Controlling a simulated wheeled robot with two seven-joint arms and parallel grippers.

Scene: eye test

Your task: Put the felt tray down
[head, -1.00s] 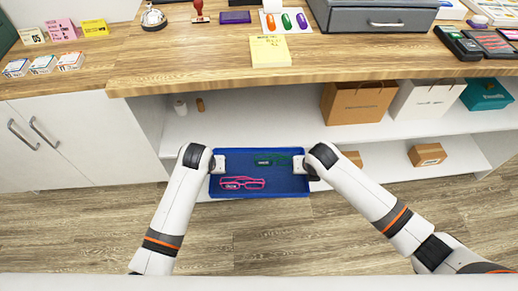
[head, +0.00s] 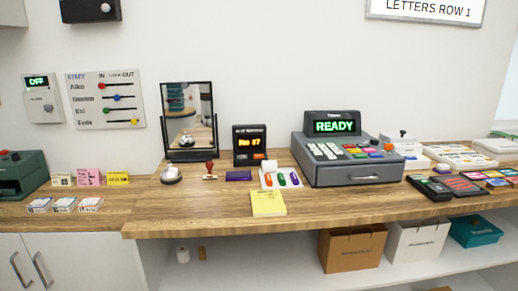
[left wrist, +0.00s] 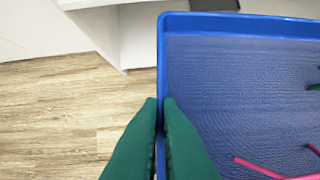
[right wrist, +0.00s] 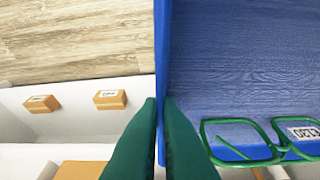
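The felt tray is blue with a raised rim and shows only in the wrist views. In the left wrist view, the green fingers of my left gripper (left wrist: 160,102) pinch the wall of the felt tray (left wrist: 225,85). Pink glasses (left wrist: 270,172) lie in it, partly cut off by the frame edge. In the right wrist view, my right gripper (right wrist: 160,102) pinches the tray's opposite wall, and green glasses (right wrist: 260,145) with a white tag lie inside. The head view shows neither the tray nor my grippers.
The wooden counter (head: 330,212) carries a cash register (head: 345,160), a mirror (head: 188,115), a bell (head: 171,174) and a yellow notepad (head: 267,203). Its front edge is mostly bare. Bags (head: 350,250) stand on the shelf below. Small boxes (right wrist: 110,99) show in the right wrist view.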

